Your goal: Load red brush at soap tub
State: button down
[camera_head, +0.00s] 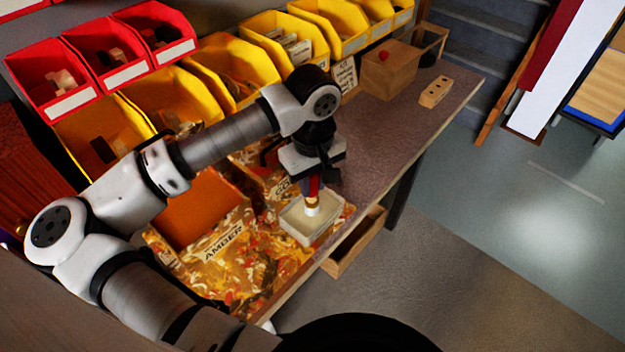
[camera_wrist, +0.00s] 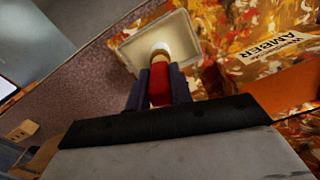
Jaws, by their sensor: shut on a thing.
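My gripper (camera_head: 313,178) is shut on the red brush (camera_head: 314,190), which points down over the soap tub. In the wrist view the red brush (camera_wrist: 160,85) sits between the two dark fingers of my gripper (camera_wrist: 160,88), its pale tip (camera_wrist: 160,48) away from me. The soap tub (camera_head: 291,222) is a shallow, pale rectangular tray near the bench's front edge. It also shows in the wrist view (camera_wrist: 125,50). The brush tip overlaps the tub's inside in both views. I cannot tell whether it touches the contents.
An orange box (camera_head: 192,212) stands left of the tub, by an AMBER label (camera_head: 223,243). Yellow bins (camera_head: 232,72) and red bins (camera_head: 107,52) line the back. A wooden box (camera_head: 389,72) and a drilled block (camera_head: 436,92) stand at the right. The bench between is clear.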

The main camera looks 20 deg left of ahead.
dwell(0.5)
jog(key=shift+r+p, duration=1.1)
jog(key=shift+r, duration=2.4)
